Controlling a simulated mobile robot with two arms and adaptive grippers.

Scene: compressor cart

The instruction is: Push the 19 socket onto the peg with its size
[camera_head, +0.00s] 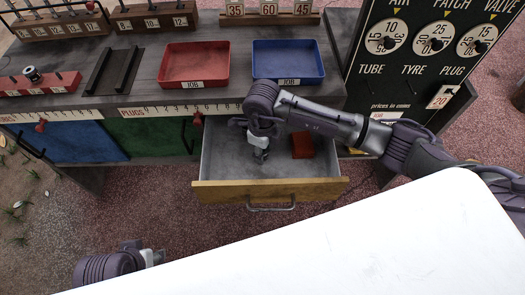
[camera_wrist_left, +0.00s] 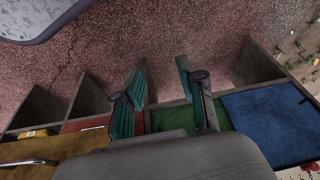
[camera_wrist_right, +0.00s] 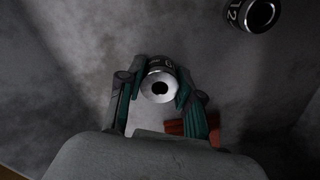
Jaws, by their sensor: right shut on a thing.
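My right gripper (camera_head: 261,156) reaches down into the open grey drawer (camera_head: 225,165). In the right wrist view it is shut on a socket (camera_wrist_right: 160,84), a silver-ended piece with a dark marked band; its number is only partly readable. A second socket (camera_wrist_right: 260,13), dark and marked 12, lies in the drawer apart from the gripper. A red rack (camera_head: 40,86) with numbered labels stands at the left of the bench, with a dark socket (camera_head: 33,74) on it. The labels are too small to tell which peg is 19. My left gripper (camera_wrist_left: 163,92) is open and empty over the floor.
A red block (camera_head: 302,146) lies in the drawer. A red tray (camera_head: 194,63) and a blue tray (camera_head: 288,60) sit on the bench. Wooden peg racks (camera_head: 155,18) stand along the back. A dark price board (camera_head: 430,50) rises at right.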

